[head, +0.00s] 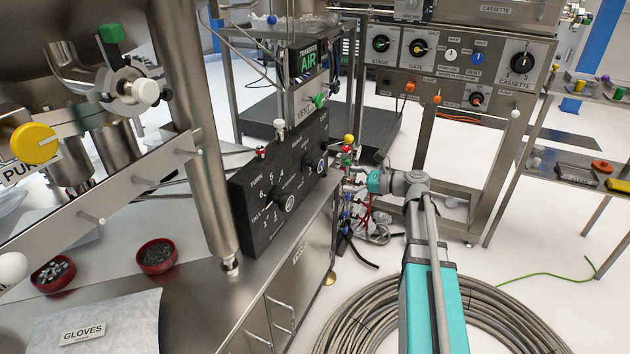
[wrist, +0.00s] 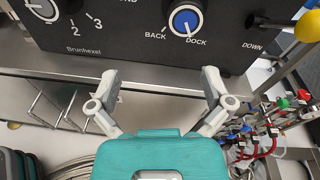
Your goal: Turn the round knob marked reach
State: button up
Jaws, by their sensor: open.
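No label reading "reach" is legible in either view. A black control box (head: 262,222) stands on the steel bench and carries round knobs. In the wrist view, a knob with a blue face (wrist: 186,21) sits between the words BACK and DOCK; it also shows in the head view (head: 321,166). A grey-faced knob (wrist: 42,9) ringed by numbers is at the upper left, partly cut off; the head view also has it (head: 289,203). My gripper (wrist: 159,75) is open and empty, its fingers below and apart from the box front.
A yellow ball-ended lever (wrist: 307,27) and coloured valves with red hoses (wrist: 270,135) crowd the right side. The bench edge (wrist: 150,85) runs below the box. Another panel (head: 460,65) with knobs stands behind. Coiled hose (head: 500,315) lies on the floor.

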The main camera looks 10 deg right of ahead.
aim_at(321, 167)
jog(key=d+m+b, duration=0.1)
jog(key=w+d+m+t+b, duration=0.1)
jog(key=d, duration=0.1)
jog(key=shift+w+f+m+t+y, duration=0.2)
jog(key=shift+m+t+y, duration=0.1)
jog(key=shift+y, duration=0.1)
jog(key=shift+x, duration=6.85)
jog(key=shift+f, duration=0.1)
jog(key=c, duration=1)
jog(key=shift+a, duration=0.15)
jog(key=shift+c, duration=0.2)
